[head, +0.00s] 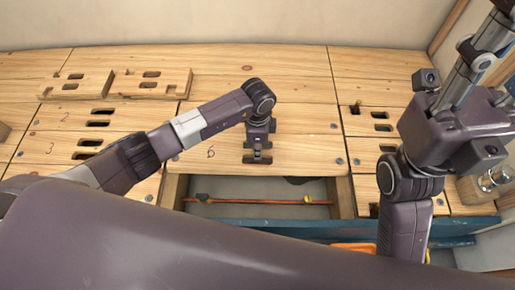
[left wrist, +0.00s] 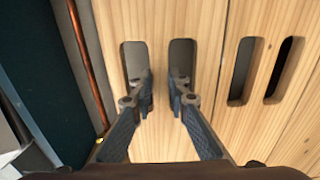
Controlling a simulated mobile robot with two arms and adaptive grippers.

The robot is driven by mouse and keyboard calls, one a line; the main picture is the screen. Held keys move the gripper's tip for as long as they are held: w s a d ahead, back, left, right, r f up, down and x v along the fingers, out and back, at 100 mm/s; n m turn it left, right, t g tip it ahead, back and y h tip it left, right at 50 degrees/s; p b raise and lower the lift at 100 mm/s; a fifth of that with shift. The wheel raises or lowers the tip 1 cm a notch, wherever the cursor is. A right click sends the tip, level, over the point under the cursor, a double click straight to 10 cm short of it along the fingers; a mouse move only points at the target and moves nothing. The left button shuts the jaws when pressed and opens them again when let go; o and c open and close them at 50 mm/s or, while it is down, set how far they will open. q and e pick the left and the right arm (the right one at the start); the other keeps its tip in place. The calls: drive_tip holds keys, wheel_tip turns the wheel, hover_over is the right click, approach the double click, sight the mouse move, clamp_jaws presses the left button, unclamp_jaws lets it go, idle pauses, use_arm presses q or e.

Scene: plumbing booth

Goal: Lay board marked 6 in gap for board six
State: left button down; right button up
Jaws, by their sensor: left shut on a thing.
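The board marked 6 (head: 208,153) is a pale wooden board with two hand slots, lying level at the front middle of the plank floor. My left gripper (head: 258,157) is over its slots, shut on the strip of wood between them. The left wrist view shows its fingers (left wrist: 161,98) at the two slots of the board (left wrist: 205,30). The open gap (head: 258,211) shows along the board's front edge, with a copper pipe inside. I cannot tell whether the board sits flush. My right gripper (head: 483,48) appears raised at the right, its fingertips unclear.
Slotted boards lie left (head: 70,150) and right (head: 375,150) of the board. Two loose slotted boards (head: 150,83) rest on the planks at back left. A blue beam (head: 300,229) runs along the front. A metal fitting (head: 490,181) is at the right.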

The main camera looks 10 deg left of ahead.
use_arm(q)
drive_tip(key=shift+f, duration=0.1)
drive_tip(key=c, duration=1.8)
unclamp_jaws()
drive_tip(key=shift+o, duration=0.2)
drive_tip(key=shift+f, duration=0.1)
